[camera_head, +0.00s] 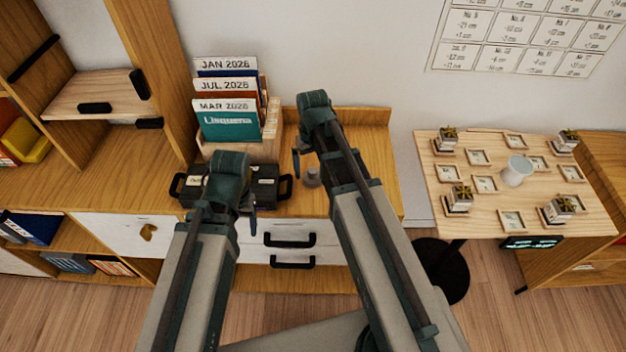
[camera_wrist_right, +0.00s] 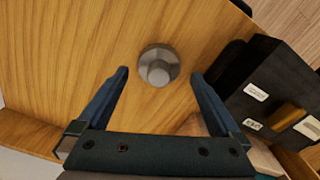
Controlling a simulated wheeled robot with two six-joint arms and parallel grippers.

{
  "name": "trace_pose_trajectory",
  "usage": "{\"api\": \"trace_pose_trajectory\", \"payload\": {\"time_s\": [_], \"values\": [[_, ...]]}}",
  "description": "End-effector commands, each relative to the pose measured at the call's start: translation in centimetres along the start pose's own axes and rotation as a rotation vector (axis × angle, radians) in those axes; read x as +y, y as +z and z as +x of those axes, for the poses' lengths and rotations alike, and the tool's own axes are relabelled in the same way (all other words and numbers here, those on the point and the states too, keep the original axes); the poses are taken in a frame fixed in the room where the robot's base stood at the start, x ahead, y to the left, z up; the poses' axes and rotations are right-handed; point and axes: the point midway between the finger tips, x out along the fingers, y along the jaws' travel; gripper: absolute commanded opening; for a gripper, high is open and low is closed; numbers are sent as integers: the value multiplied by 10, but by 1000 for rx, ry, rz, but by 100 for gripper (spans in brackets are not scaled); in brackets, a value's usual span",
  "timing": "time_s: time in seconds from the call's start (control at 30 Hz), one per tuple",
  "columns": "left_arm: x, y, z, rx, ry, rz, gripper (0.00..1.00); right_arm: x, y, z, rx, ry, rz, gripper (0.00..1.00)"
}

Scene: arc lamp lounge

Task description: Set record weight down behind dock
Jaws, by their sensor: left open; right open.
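The record weight (camera_head: 312,177), a small grey metal cylinder with a knob, stands on the wooden cabinet top (camera_head: 376,160), right of a black box with handles (camera_head: 268,186). No part is plainly marked as the dock; I cannot tell whether this box is it. In the right wrist view the weight (camera_wrist_right: 158,58) sits beyond the fingertips, roughly centred between them, with clear gaps on both sides. My right gripper (camera_wrist_right: 160,78) is open and empty; the head view shows it (camera_head: 298,160) above the cabinet top, by the weight. My left gripper (camera_head: 252,203) is open in front of the box, partly hiding it.
A wooden file holder (camera_head: 232,152) with dated folders stands behind the box. The black box also shows in the right wrist view (camera_wrist_right: 270,85), right of the fingers. Cabinet top right of the weight looks clear. A table (camera_head: 487,208) with small plants and a cup stands right.

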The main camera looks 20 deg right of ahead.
Motion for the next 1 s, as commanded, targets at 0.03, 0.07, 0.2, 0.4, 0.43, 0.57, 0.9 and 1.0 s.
{"api": "trace_pose_trajectory", "payload": {"time_s": [0.03, 0.07, 0.2, 0.4, 0.43, 0.57, 0.9, 1.0], "values": [[1, -1, 14, 0, 0, 0, 69, 1, -2, 14, 0, 0, 0, 100], [2, -1, 18, 0, 0, 0, 69, 2, -2, 18, 0, 0, 1, 100], [3, -2, 31, 0, 0, 0, 69, 1, -2, 31, 1, 1, 0, 100], [3, -2, 31, 0, 0, 0, 69, 1, -2, 31, 2, 1, 1, 100], [3, -2, 31, 0, 0, 0, 69, 1, -2, 31, 2, 1, 1, 100], [3, -2, 31, 0, 0, 0, 69, 1, -2, 31, 2, 1, 1, 89], [3, -2, 31, 0, 0, 0, 69, 1, -2, 31, 1, 1, 1, 28], [3, -2, 31, 0, 0, 0, 69, 1, -1, 31, 1, 1, 1, 10]]}}
